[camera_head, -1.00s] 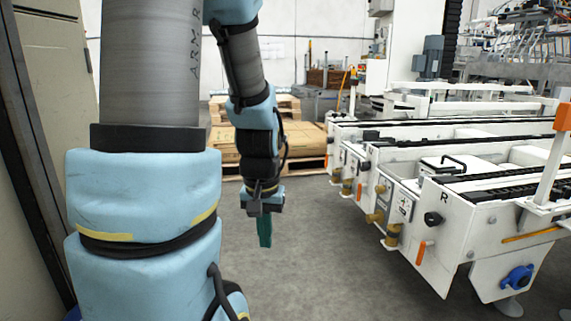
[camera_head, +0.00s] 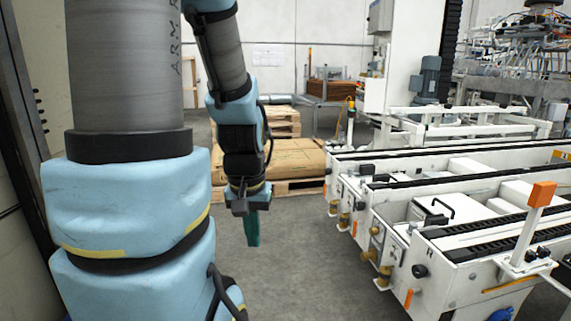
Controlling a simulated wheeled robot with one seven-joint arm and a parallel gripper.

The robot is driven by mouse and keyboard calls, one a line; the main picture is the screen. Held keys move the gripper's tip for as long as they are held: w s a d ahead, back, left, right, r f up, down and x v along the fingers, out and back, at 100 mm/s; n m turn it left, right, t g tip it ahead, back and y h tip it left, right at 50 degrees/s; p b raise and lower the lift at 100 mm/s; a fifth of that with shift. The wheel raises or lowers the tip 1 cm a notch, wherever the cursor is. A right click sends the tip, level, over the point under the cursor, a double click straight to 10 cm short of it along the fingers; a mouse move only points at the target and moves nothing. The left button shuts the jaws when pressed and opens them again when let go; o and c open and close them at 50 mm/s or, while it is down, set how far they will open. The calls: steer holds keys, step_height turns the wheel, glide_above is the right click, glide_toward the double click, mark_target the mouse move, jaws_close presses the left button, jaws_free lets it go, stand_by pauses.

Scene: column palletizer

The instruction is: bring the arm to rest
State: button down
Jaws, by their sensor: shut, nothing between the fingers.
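My arm, light blue and grey, fills the left of the head view. Its forearm hangs down in front of the pallets. My gripper (camera_head: 252,240) is at the lower end of it, with teal fingers pointing down. The fingers are shut with nothing between them. They hang over bare grey floor, apart from anything around them.
Wooden pallets with flat brown cardboard (camera_head: 297,160) lie behind my gripper. A white conveyor machine (camera_head: 440,265) with black tracks and an orange-topped post (camera_head: 541,194) takes up the right. Grey floor (camera_head: 310,260) is free between arm and machine. A dark door frame stands at far left.

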step_height(320, 180, up, 20)
steer(key=p, duration=1.7)
steer(key=shift+f, duration=0.1)
